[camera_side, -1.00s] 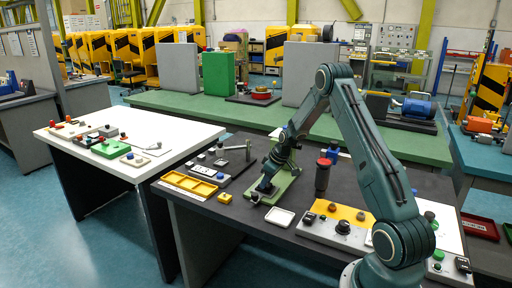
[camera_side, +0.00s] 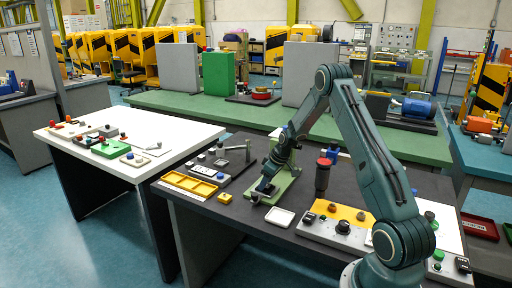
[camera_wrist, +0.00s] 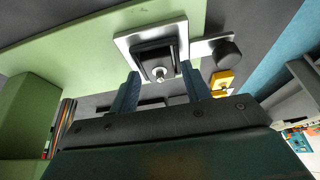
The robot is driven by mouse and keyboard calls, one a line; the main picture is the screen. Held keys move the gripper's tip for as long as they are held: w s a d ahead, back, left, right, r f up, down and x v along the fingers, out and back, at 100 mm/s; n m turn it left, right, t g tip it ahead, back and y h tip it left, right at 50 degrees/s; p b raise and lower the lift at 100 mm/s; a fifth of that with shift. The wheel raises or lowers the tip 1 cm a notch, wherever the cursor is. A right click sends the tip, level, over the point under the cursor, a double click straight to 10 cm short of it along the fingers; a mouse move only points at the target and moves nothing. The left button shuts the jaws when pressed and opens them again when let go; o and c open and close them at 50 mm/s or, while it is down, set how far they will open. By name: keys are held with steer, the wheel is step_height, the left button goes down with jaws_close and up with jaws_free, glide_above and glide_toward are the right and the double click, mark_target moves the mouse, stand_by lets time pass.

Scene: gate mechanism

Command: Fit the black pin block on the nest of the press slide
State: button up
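The black pin block (camera_wrist: 152,55) with a silver pin on it shows in the wrist view. It lies over a pale metal plate, which looks like the nest (camera_wrist: 125,42), on the green press slide (camera_wrist: 75,42). My gripper (camera_wrist: 162,72) has its two fingers apart, one on each side of the block's near end. I see gaps beside the block, so the fingers do not appear to grip it. Whether the block is fully seated cannot be told. In the side view my gripper (camera_side: 262,191) is low at the front of the green press (camera_side: 285,184), and the block is too small to make out.
A black knob (camera_wrist: 228,54) on a grey bar and a yellow block (camera_wrist: 222,79) sit right of the plate.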

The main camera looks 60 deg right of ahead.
steer(key=shift+o, duration=0.7)
steer(key=v, duration=0.7)
steer(key=shift+r, duration=0.2)
